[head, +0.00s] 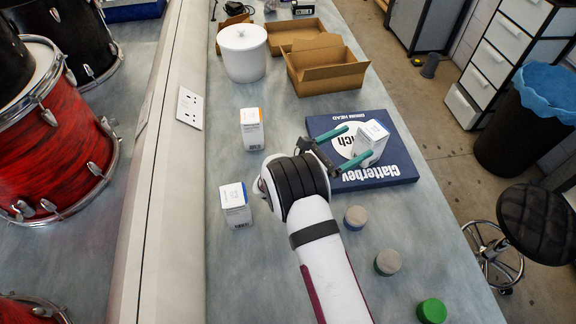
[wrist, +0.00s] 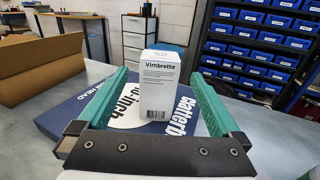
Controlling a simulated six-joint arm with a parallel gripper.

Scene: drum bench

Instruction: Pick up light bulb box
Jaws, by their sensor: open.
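A small white box (head: 371,143) stands upright on the flat dark blue drum head box. In the wrist view the white box (wrist: 160,84) shows the word "Vimbretto" and small print. My gripper (head: 358,140) is open, with one teal finger on each side of this box and nothing gripped. In the wrist view the gripper (wrist: 159,75) has a gap between each finger and the box. Two similar white boxes stand on the bench to the left, one with an orange-edged top (head: 251,130) and one with a blue-edged top (head: 235,205). I cannot tell which holds a light bulb.
The drum head box (head: 400,173) lies flat on the bench. An open cardboard box (head: 325,72) and a white lidded canister (head: 244,53) stand behind. Several round pucks, including a green one (head: 432,311), lie at the front right. A wall ledge (head: 160,170) borders the left.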

